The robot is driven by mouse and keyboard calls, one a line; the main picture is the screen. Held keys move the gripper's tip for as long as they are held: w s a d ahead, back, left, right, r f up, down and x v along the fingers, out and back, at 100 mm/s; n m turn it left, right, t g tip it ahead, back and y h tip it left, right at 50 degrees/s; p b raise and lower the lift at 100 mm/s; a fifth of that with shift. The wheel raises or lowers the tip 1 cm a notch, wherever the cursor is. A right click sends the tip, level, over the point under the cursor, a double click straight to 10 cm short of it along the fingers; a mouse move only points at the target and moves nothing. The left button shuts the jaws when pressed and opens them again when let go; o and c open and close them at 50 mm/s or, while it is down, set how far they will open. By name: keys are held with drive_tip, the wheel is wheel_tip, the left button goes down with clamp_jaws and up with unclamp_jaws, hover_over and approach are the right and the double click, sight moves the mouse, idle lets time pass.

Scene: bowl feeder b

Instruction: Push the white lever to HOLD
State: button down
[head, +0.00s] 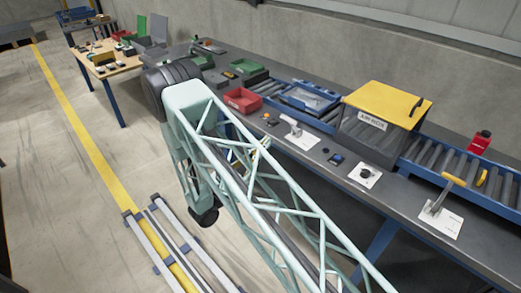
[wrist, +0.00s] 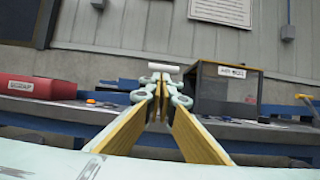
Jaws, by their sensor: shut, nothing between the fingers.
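The white lever (head: 293,124) stands on a white plate (head: 304,140) at the front edge of the grey bench, left of the yellow-lidded box. In the wrist view a white crossbar, likely the lever's handle (wrist: 163,67), shows just beyond and above my fingertips. My gripper (wrist: 160,96) is shut and empty, its yellow-sided fingers together and pointing at the bench. Whether the tips touch the lever cannot be told. In the head view my arm's lattice hides most of the gripper. The HOLD marking is not legible.
The AIR-BOX (head: 374,122) stands right of the lever; a red SCRAP bin (head: 242,99) stands left. A knob plate (head: 366,175) and a yellow-handled lever (head: 441,195) lie further right. A roller conveyor (head: 440,160) runs behind.

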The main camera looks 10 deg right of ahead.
sight(286, 120)
drive_tip(key=b+x, duration=0.1)
drive_tip(key=x, duration=0.8)
drive_tip(key=shift+w+r, duration=0.1)
drive_tip(key=shift+r, duration=0.15)
idle(0.6)
drive_tip(key=shift+d+g+y, duration=0.1)
drive_tip(key=shift+g+y, duration=0.2)
drive_tip(key=shift+y, duration=0.1)
